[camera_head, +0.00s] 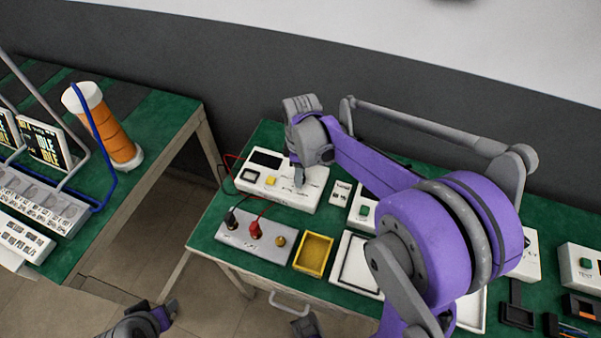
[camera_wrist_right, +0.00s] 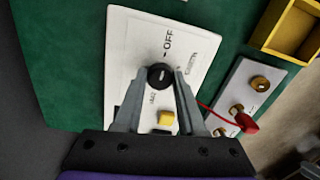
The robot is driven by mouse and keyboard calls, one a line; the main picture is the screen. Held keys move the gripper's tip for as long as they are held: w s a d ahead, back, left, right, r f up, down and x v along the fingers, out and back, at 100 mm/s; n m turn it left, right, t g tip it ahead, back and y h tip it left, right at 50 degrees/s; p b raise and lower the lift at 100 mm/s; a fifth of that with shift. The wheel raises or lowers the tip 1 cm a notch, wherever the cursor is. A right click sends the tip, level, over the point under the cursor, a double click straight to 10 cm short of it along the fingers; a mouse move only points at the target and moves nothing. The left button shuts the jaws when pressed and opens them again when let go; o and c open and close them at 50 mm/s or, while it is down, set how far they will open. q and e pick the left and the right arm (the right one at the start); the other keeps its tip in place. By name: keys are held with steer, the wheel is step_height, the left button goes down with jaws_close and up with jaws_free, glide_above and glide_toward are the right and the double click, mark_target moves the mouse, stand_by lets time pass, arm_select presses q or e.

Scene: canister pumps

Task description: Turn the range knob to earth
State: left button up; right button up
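The range knob (camera_wrist_right: 160,76) is round and black with a pale mark, on a white meter (camera_wrist_right: 135,45) with OFF and other small labels. The exact setting is hard to read. In the head view the meter (camera_head: 258,186) stands on the green bench, its knob hidden by my right gripper (camera_head: 299,180), which points down over it. In the right wrist view the fingertips of my right gripper (camera_wrist_right: 161,72) lie on either side of the knob, very close to it; I cannot tell whether they press on it. Grey and purple parts, seemingly my left gripper (camera_head: 165,314), show at the bottom left.
A grey terminal box (camera_head: 240,232) with black and red plugs stands in front of the meter, with red leads. A yellow tray (camera_head: 313,255) is beside it. More white devices are at the right. A second green bench (camera_head: 165,120) stands left, across a floor gap.

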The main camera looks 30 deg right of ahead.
jaws_close()
steer(key=shift+m, duration=0.3)
steer(key=m, duration=1.1)
steer(key=shift+b, duration=0.4)
steer(key=o, duration=0.7)
jaws_free()
